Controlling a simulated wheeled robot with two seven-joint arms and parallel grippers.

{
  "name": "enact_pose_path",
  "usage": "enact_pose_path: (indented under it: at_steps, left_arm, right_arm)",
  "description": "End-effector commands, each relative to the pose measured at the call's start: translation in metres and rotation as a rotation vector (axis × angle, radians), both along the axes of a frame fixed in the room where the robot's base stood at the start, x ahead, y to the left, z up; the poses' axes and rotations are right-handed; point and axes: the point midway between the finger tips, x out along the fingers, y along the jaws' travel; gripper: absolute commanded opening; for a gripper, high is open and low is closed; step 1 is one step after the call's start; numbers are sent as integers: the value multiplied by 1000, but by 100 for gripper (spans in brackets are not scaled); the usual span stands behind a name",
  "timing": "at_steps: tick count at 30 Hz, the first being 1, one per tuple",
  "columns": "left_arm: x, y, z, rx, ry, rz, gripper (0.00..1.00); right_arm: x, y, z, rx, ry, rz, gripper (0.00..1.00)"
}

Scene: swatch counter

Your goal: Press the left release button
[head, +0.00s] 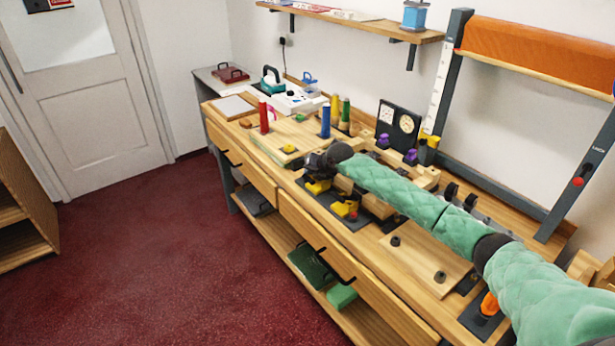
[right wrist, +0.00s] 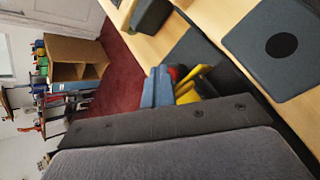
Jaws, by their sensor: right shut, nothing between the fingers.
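Two yellow clamp-like fixtures stand on a dark plate at the bench's front edge in the head view. The left one (head: 318,186) is just below my right gripper (head: 312,163); I cannot make out its button there. The right one (head: 345,208) has a small red part on its side. My right gripper is shut and empty. In the right wrist view its blue-grey fingers (right wrist: 158,88) are beside a yellow part (right wrist: 192,88) and a red part (right wrist: 176,72); whether they touch, I cannot tell. My left gripper is not in view.
Coloured spools, including a red one (head: 264,117) and a blue one (head: 325,121), stand farther back. A dark panel with dials (head: 399,125) is by the wall. A grey frame with an orange roll (head: 540,50) rises at right. The red floor is open at left.

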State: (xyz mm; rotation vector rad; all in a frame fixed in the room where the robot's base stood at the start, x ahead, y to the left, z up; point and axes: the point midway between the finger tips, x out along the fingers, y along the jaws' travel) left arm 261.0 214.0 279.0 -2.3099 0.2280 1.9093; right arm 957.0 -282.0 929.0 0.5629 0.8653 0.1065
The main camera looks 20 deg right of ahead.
Motion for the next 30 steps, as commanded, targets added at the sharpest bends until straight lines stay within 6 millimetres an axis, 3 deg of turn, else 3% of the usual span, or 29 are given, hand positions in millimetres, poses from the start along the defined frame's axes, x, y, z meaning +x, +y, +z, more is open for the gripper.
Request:
enact_pose_path:
  at_steps: [1, 14, 30]
  left_arm:
    - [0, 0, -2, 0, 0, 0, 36]
    - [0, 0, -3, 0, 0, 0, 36]
    - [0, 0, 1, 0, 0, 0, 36]
  right_arm:
    - [-4, 0, -14, -5, 17, 0, 0]
    - [-6, 0, -18, -7, 23, 1, 0]
    - [-6, 0, -3, -6, 21, 1, 0]
